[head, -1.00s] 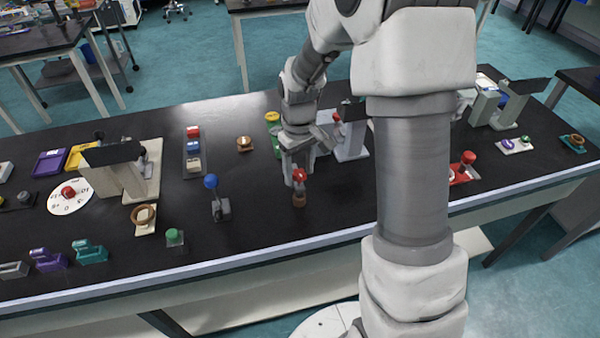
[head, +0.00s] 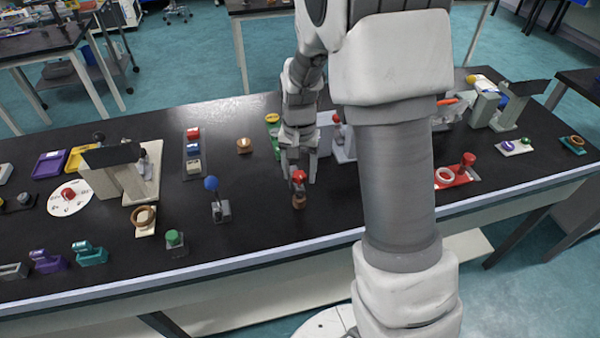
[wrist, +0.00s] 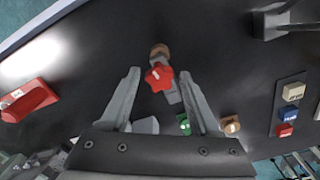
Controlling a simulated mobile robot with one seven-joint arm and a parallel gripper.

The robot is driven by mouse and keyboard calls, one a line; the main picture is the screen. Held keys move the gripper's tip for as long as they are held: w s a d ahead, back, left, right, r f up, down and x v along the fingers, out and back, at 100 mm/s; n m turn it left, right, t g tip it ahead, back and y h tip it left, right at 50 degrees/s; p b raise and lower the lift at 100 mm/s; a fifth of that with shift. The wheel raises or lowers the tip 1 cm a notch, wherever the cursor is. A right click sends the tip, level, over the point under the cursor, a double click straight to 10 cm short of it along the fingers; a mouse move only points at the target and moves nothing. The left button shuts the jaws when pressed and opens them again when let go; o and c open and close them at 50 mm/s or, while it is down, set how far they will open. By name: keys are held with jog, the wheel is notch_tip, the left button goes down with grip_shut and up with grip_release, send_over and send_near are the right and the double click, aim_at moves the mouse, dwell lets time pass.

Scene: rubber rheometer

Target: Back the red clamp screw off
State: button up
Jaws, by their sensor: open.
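The red clamp screw (head: 299,176) has a red lobed knob and stands above a small brown round base (head: 298,202) near the middle of the black bench. In the wrist view its red knob (wrist: 159,77) shows between my fingertips, with a grey bar and a brown end beside it. My gripper (head: 298,182) points down over it, with one finger on each side. In the wrist view the two fingers are apart, with a visible gap on both sides of the knob. Whether the fingertips are level with the knob is hard to tell.
A blue-knobbed lever (head: 212,184) stands close on the left, and a green button (head: 173,238) sits nearer the front edge. A grey stand (head: 342,140) is just behind on the right. A red fixture (head: 458,172) lies further right. Bare bench lies in front of the screw.

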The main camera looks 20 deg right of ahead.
jog(key=m+p, duration=0.1)
jog(key=m, duration=0.3)
jog(key=shift+r, duration=0.1)
jog(key=m, duration=0.2)
jog(key=shift+m+p, duration=0.3)
jog(key=shift+p, duration=0.1)
grip_shut()
jog(key=n+b, duration=0.1)
jog(key=n, duration=0.2)
jog(key=shift+n, duration=0.8)
jog(key=n+b, duration=0.1)
jog(key=n, duration=0.3)
jog(key=shift+n, duration=0.3)
